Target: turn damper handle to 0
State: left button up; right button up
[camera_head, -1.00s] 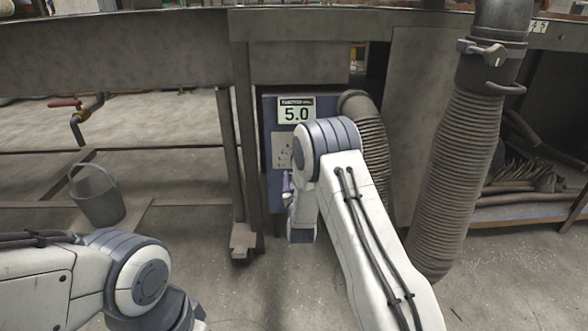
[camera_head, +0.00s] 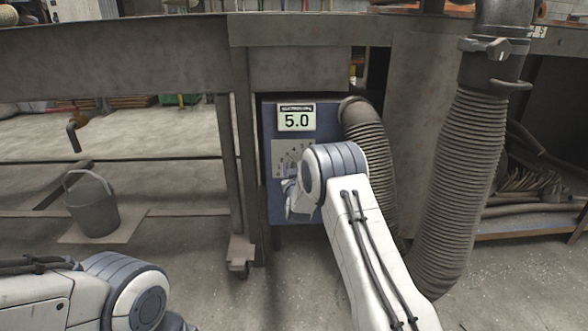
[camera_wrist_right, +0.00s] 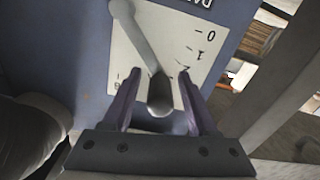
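The damper handle (camera_wrist_right: 142,48) is a grey lever with a rounded end in the right wrist view. It lies across a pale scale plate (camera_wrist_right: 198,28) marked 0, 1 and further numbers, with 0 at the upper right. My right gripper (camera_wrist_right: 160,97) is open, with its two purple fingers on either side of the handle's end and a visible gap on each side. In the head view the right gripper (camera_head: 290,190) is in front of the lower part of the blue box (camera_head: 272,145), partly hidden by my wrist. The display (camera_head: 296,121) reads 5.0. My left gripper is out of view.
A ribbed hose (camera_head: 372,140) comes out beside the box, close to my right arm. A larger ribbed duct (camera_head: 455,190) stands further right. A table leg (camera_head: 238,170) is just left of the box. A bucket (camera_head: 92,208) stands at the left.

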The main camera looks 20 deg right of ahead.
grip_shut()
jog(key=shift+a+f, duration=0.15)
jog(key=shift+f, duration=0.1)
dwell(0.9)
